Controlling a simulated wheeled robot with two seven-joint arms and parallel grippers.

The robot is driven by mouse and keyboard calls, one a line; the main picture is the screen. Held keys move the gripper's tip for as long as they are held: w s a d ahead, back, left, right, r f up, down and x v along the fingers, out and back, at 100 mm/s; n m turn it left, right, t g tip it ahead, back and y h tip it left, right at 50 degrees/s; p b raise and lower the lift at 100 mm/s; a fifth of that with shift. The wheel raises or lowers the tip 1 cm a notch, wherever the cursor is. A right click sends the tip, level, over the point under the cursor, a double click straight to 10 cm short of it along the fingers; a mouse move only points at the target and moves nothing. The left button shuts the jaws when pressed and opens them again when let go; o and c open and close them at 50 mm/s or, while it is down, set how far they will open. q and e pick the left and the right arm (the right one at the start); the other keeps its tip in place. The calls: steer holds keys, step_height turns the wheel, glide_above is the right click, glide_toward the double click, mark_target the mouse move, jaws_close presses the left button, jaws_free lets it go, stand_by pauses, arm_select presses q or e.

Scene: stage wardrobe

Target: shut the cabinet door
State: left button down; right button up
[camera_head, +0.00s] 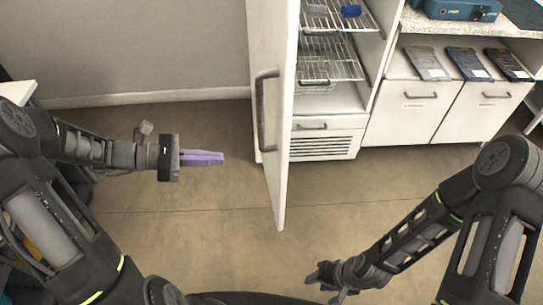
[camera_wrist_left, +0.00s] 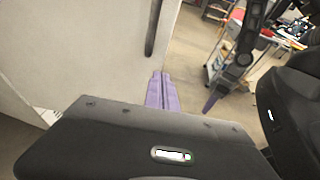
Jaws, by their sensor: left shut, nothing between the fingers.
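The white cabinet door (camera_head: 272,110) stands wide open in the head view, swung out toward me, with a dark vertical bar handle (camera_head: 262,112) on its left face. Behind it the cabinet (camera_head: 345,97) shows wire shelves. My left gripper (camera_head: 222,158) is shut and empty, to the left of the door and apart from it, pointing at its handle side. In the left wrist view the purple fingers (camera_wrist_left: 160,90) are together, with the door (camera_wrist_left: 85,50) and its handle (camera_wrist_left: 153,28) beyond. My right gripper (camera_head: 328,283) is low at the bottom middle, right of the door; its jaw opening is unclear.
White low cabinets (camera_head: 415,108) with a speckled counter (camera_head: 470,24) stand at the right, with dark flat packets on a ledge. A blue device (camera_head: 458,9) is on the counter. The floor (camera_head: 190,215) around the door's free edge is clear.

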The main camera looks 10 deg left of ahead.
mark_target(280, 158)
arm_select(q)
steer(key=shift+d+f, duration=0.15)
steer(key=x, duration=0.4)
steer(key=p+x, duration=0.1)
steer(key=x, duration=0.3)
steer(key=r+x, duration=0.1)
steer(key=x, duration=0.3)
steer(key=shift+d+f+p, duration=0.15)
steer(key=shift+d+p, duration=0.25)
steer(key=shift+d, duration=0.05)
steer(key=shift+w+d+f, duration=0.1)
steer(key=shift+w+d, duration=0.2)
steer(key=shift+d, duration=0.15)
